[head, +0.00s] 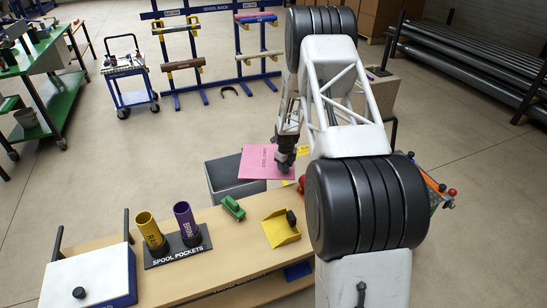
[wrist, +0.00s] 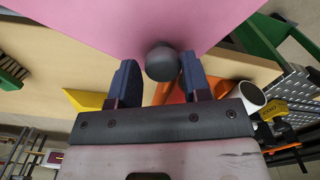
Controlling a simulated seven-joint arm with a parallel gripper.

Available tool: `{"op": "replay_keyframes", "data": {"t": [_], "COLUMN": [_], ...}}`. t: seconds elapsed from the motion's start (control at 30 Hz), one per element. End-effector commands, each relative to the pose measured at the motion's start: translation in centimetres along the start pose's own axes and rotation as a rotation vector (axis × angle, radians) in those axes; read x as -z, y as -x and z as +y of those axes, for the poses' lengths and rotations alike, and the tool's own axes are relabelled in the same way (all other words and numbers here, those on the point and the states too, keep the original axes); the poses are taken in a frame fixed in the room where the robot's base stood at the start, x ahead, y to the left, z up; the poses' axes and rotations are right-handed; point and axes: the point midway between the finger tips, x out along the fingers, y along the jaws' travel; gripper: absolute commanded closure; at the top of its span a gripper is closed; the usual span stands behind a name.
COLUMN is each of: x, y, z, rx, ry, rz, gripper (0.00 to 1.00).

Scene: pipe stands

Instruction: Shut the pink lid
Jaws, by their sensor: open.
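The pink lid (head: 258,160) sits at an angle over the dark grey box (head: 238,190), beyond the table's far edge. Part of the box's dark top shows to the left of the lid. My gripper (head: 285,162) is at the lid's right side. In the wrist view its open fingers (wrist: 158,76) stand either side of the knob, with a gap visible on the left; contact on the right is unclear.
A white-topped box (head: 90,278) stands at the near left. Open floor lies beyond the grey box.

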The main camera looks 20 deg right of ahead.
Motion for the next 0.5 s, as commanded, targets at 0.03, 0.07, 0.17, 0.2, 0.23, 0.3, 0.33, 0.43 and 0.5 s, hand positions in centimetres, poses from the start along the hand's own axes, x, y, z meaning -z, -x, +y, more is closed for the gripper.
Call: {"op": "replay_keyframes", "data": {"t": [0.03, 0.07, 0.17, 0.2, 0.23, 0.3, 0.33, 0.43, 0.5], "x": [0.03, 0.05, 0.08, 0.09, 0.09, 0.10, 0.11, 0.12, 0.12], "y": [0.00, 0.00, 0.01, 0.02, 0.02, 0.03, 0.03, 0.03, 0.02], "z": [0.28, 0.42, 0.80, 0.91, 0.97, 1.06, 1.08, 1.08, 1.08], "rx": [0.000, 0.000, 0.000, 0.001, 0.001, 0.001, 0.001, 0.001, 0.001], "ry": [0.001, 0.001, 0.001, 0.001, 0.001, 0.001, 0.001, 0.001, 0.001], "rz": [0.000, 0.000, -0.001, -0.001, -0.001, -0.001, -0.001, -0.001, -0.001], "gripper": [0.56, 0.56, 0.56, 0.56, 0.56, 0.56, 0.56, 0.56, 0.56]}}
